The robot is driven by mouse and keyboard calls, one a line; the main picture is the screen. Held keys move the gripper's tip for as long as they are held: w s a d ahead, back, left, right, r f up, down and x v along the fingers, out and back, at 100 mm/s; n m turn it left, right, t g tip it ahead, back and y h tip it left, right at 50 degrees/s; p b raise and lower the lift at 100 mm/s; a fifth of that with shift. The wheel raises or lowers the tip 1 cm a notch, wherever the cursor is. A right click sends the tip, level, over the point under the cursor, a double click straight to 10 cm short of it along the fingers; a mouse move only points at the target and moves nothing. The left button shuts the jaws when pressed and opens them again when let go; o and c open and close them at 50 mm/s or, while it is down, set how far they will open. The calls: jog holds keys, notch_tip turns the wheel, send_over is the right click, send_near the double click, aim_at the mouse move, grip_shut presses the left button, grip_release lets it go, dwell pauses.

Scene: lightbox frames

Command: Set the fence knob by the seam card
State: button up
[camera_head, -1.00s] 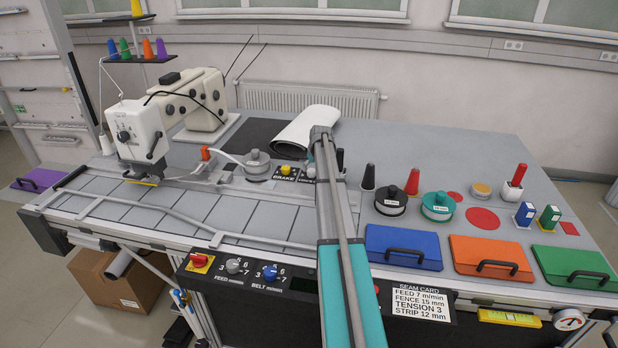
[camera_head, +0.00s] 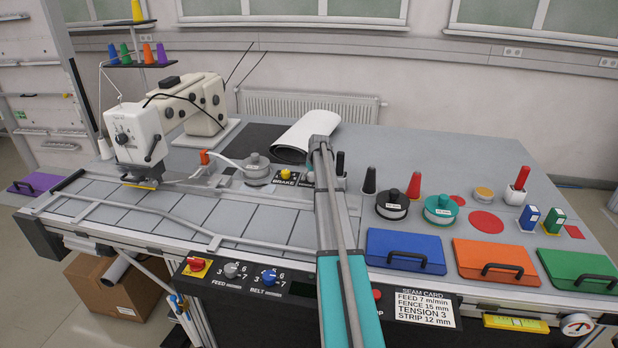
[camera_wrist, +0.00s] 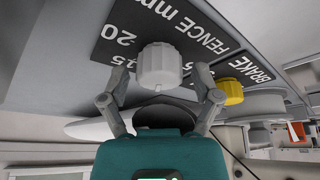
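The fence knob (camera_wrist: 160,66) is a pale grey ribbed knob on a dark plate marked "FENCE mm" in the wrist view. Numbers such as 20 and 15 show around it, partly covered; its pointer cannot be made out. My gripper (camera_wrist: 160,75) is open, with one fingertip on each side of the knob and a gap at both sides. In the head view my arm hides the knob and gripper. The seam card (camera_head: 425,308) on the table's front reads feed 7 m/min, fence 15 mm, tension 3, strip 12 mm.
The yellow brake knob (camera_wrist: 229,91) sits close beside the fence knob. A sewing machine (camera_head: 140,130) stands at left, and a white roll (camera_head: 308,132) lies behind my arm. Spools, a blue lid (camera_head: 405,243) and other lids fill the right side.

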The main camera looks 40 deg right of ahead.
jog(key=c, duration=0.9)
jog(key=shift+o, duration=0.4)
jog(key=shift+a, duration=0.4)
jog(key=shift+d, duration=0.2)
jog(key=shift+c, duration=0.2)
jog(key=shift+d, duration=0.1)
jog(key=shift+m, duration=0.5)
jog(key=shift+w+m+h, duration=0.1)
jog(key=shift+m+h, duration=0.2)
jog(key=shift+m, duration=0.3)
jog(key=m+g+h, duration=0.1)
jog(key=m, duration=0.3)
jog(key=shift+d, duration=0.15)
jog(key=m+g, duration=0.1)
jog(key=m, duration=0.1)
jog(key=m+g+h, duration=0.1)
jog(key=m, duration=0.2)
jog(key=shift+d+r+m+h, duration=0.1)
jog(key=shift+m+h, duration=0.2)
